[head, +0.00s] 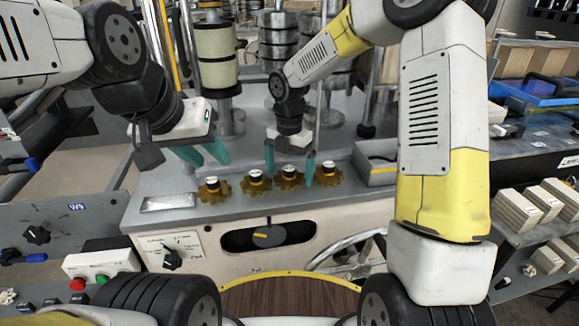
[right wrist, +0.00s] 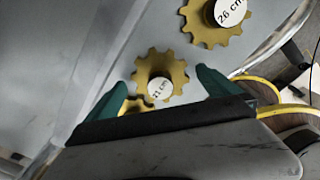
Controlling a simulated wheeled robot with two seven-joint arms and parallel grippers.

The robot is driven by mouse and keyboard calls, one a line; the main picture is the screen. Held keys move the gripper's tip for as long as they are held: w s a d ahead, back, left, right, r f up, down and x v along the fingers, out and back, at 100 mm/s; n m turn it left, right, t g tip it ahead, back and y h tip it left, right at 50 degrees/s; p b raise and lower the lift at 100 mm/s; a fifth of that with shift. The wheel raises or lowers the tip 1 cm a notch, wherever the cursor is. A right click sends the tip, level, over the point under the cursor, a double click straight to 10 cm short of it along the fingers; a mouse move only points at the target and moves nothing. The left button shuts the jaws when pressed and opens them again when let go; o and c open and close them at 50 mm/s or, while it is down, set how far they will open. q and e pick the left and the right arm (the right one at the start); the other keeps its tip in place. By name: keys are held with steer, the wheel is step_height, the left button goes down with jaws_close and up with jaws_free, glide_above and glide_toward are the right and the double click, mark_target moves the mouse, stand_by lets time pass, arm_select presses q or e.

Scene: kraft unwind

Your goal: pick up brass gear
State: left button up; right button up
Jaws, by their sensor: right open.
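Several brass gears stand in a row on the grey machine top, each with a dark hub and a white cap: the leftmost gear (head: 213,191), the second gear (head: 255,184), the third gear (head: 290,179) and the rightmost gear (head: 329,174). My right gripper (head: 290,172) is open over the right half of the row, pointing down. In the right wrist view, a gear (right wrist: 145,70) with a labelled cap lies between and beyond the open fingers (right wrist: 160,88). A larger-looking gear marked 26 cm (right wrist: 224,33) is above right. My left gripper (head: 213,160) is open and empty, left of the row.
A grey tray (head: 376,170) sits right of the gears. A flat pale plate (head: 167,203) lies at the left front edge. Rolls and metal columns (head: 278,40) stand behind. A handwheel (head: 345,252) and dial panel (head: 170,250) are on the machine's front.

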steer(key=shift+f, duration=0.3)
steer(key=shift+r, duration=0.1)
steer(key=c, duration=1.8)
